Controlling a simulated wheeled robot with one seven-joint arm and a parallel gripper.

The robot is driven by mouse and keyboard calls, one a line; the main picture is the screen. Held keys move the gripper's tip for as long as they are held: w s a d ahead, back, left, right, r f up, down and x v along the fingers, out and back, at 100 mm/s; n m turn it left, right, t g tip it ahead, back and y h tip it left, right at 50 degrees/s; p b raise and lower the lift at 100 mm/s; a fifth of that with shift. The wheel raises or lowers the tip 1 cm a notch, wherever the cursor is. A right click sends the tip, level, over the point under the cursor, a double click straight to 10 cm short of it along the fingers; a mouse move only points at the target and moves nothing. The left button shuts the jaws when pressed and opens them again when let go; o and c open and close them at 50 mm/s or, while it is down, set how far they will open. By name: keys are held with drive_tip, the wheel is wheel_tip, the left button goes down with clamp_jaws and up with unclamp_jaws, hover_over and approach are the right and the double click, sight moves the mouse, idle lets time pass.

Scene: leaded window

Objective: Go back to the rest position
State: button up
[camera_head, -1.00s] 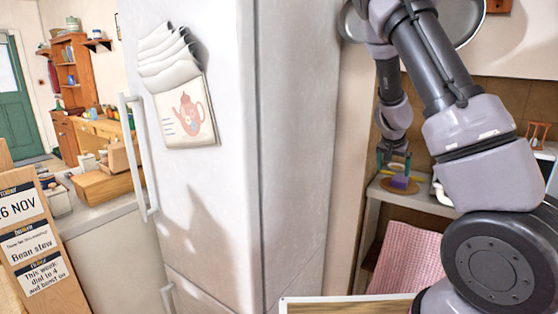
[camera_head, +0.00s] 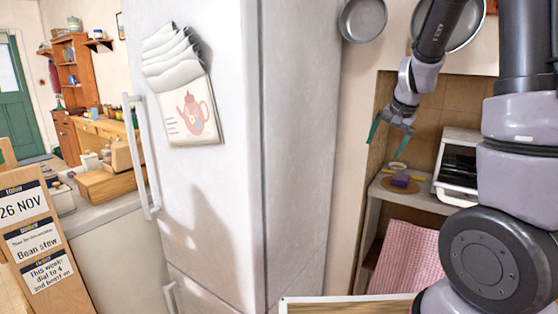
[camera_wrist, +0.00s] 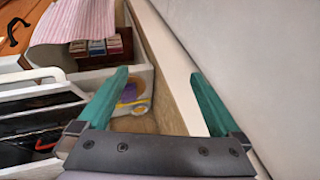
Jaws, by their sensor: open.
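My gripper (camera_head: 387,138) is in the upper right of the head view, in front of the tiled alcove. Its two green fingers are spread apart and hold nothing. In the wrist view my gripper (camera_wrist: 158,98) is also open, with no object between its fingertips. A small purple block (camera_head: 400,180) sits on a round brown mat (camera_head: 399,187) on the alcove shelf, below the gripper and apart from it. In the wrist view the purple item (camera_wrist: 128,95) lies beyond the left finger, partly hidden by it.
A white refrigerator (camera_head: 215,180) stands left of the gripper. A white toaster oven (camera_head: 457,165) stands on the shelf at the right. Pans, including one (camera_head: 362,18), hang on the wall above. A pink striped cloth (camera_head: 404,258) hangs below the shelf (camera_head: 425,198).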

drive_tip(key=s+a+r+n, duration=0.1)
drive_tip(key=s+a+r, duration=0.1)
drive_tip(key=s+r, duration=0.3)
drive_tip(key=s+a+r+n+t, duration=0.1)
drive_tip(key=s+r, duration=0.4)
drive_tip(key=s, duration=0.6)
drive_tip(key=s+a+r+n+y, duration=0.1)
drive_tip(key=s+a+r, duration=0.2)
drive_tip(key=s+r, duration=0.2)
drive_tip(key=s, duration=0.3)
drive_tip(key=shift+s+a+r+t, duration=0.15)
drive_tip(key=shift+a+t, duration=0.25)
drive_tip(key=shift+d, duration=0.1)
